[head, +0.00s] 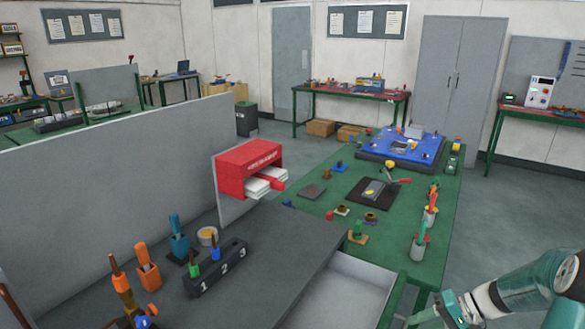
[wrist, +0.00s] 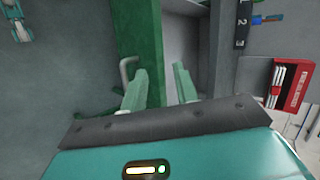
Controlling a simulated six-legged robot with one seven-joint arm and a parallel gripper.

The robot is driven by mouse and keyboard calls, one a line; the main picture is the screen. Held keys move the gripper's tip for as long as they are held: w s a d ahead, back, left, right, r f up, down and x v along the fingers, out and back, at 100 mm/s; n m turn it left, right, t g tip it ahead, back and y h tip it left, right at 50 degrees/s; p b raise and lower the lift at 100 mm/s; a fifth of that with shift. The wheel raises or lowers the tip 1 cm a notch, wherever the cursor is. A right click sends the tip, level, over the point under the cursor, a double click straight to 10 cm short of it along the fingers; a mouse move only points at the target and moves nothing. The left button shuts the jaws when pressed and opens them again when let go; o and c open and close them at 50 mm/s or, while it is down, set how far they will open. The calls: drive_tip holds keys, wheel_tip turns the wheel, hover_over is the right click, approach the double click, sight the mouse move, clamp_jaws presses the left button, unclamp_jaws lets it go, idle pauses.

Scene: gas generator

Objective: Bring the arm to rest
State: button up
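My arm (head: 535,288) reaches in from the lower right of the head view. My gripper (head: 448,310) shows only in part at the bottom edge there, to the right of the open drawer. In the wrist view my gripper (wrist: 161,70) has its two green fingers apart, with nothing held between them. Behind the fingers are a green table part and the grey drawer (wrist: 205,50). A pale curved handle (wrist: 126,72) shows just left of the left finger, apparently farther off; I cannot tell whether they touch.
The open drawer (head: 345,288) juts from the workbench. The green bench top (head: 320,222) holds tools, small parts and a blue tray (head: 402,148). A red paper holder (head: 247,168) hangs on the grey partition (head: 110,165). The floor (head: 515,222) right of the bench is clear.

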drive_tip(key=s+a+r+n+g+h, duration=0.1)
drive_tip(key=s+a+r+h, duration=0.15)
drive_tip(key=a+r, duration=0.35)
drive_tip(key=s+a+r+n+g+h, duration=0.1)
drive_tip(key=s+a+r+h, duration=0.15)
drive_tip(key=a+r, duration=0.35)
drive_tip(key=s+a+r+n+t+h, duration=0.2)
drive_tip(key=s+a+r+t+h, duration=0.3)
drive_tip(key=s, duration=0.6)
wheel_tip(320, 180, up, 4)
drive_tip(key=a, duration=0.2)
drive_tip(key=shift+s+a+f, duration=0.15)
drive_tip(key=shift+a, duration=0.2)
drive_tip(key=shift+d, duration=0.1)
